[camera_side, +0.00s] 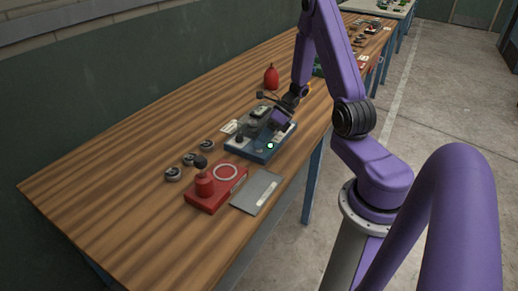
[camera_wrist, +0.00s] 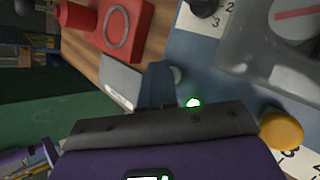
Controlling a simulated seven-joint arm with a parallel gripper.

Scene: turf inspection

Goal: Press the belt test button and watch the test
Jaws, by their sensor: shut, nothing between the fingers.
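A blue test panel (camera_side: 252,153) lies on the wooden bench, with a small lit lamp (camera_side: 270,146) near its front edge. In the wrist view the blue panel (camera_wrist: 205,62) carries the glowing green-white lamp (camera_wrist: 193,103), a yellow round button (camera_wrist: 282,130) and a clear-covered dial with a red line (camera_wrist: 295,14). I cannot tell which part is the belt test button. My gripper (camera_side: 280,118) is shut and empty, pointing down over the panel. Its dark fingers (camera_wrist: 158,80) show in the wrist view beside the lamp; whether they touch the panel is unclear.
A red fixture with a pale ring and red post (camera_side: 216,188) stands on the near side of the panel. A grey plate (camera_side: 257,192) lies beside it. Several dark round parts (camera_side: 190,159) sit to the left. A red bottle (camera_side: 271,77) stands behind. The bench's near left is clear.

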